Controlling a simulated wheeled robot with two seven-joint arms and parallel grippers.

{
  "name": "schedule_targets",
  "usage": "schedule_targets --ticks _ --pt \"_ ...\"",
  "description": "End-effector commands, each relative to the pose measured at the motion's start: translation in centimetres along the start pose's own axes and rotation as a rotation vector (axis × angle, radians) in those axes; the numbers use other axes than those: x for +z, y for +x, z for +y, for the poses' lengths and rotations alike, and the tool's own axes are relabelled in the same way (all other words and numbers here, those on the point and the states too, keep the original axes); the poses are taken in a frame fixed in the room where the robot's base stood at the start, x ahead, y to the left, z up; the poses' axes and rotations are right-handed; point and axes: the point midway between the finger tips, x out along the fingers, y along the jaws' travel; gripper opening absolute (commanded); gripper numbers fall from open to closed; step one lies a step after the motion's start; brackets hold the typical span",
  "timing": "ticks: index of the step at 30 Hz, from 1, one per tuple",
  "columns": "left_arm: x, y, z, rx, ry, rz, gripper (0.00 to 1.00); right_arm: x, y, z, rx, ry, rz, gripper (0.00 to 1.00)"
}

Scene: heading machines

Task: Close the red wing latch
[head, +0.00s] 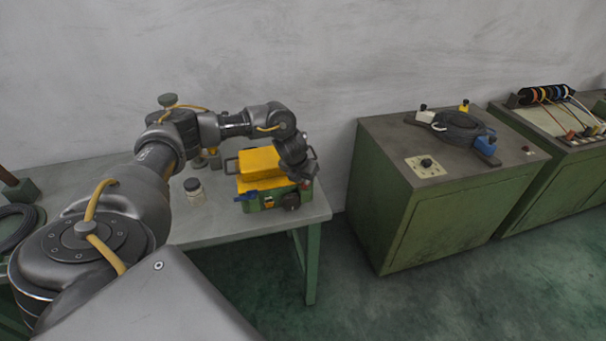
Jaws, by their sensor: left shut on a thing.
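A green box with a yellow lid (262,160) stands on the grey table. A blue latch (245,197) shows at its front left corner. My left arm reaches over the table from the left. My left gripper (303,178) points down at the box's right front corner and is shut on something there. By its place this is the red wing latch, but the fingers and wrist hide nearly all of it, so I cannot tell its angle. My right gripper is not in view.
A small jar (194,191) with a dark lid stands left of the box on the table (222,228). A green cabinet (440,215) with a round dark fixture (459,125) stands to the right. Another cabinet with coloured cables (570,118) is beyond it. Floor between table and cabinet is clear.

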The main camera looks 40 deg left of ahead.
Motion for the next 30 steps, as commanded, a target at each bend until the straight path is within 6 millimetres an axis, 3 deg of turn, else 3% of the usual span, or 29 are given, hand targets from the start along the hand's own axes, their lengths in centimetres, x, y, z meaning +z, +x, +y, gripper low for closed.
schedule_targets --ticks 15,30 --pt "-0.3 0.0 -0.5 0.183 -0.431 0.011 0.00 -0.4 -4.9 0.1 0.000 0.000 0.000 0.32" --pt "-0.3 0.3 -0.5 0.284 -0.673 0.010 0.00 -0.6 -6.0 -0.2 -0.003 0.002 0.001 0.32"
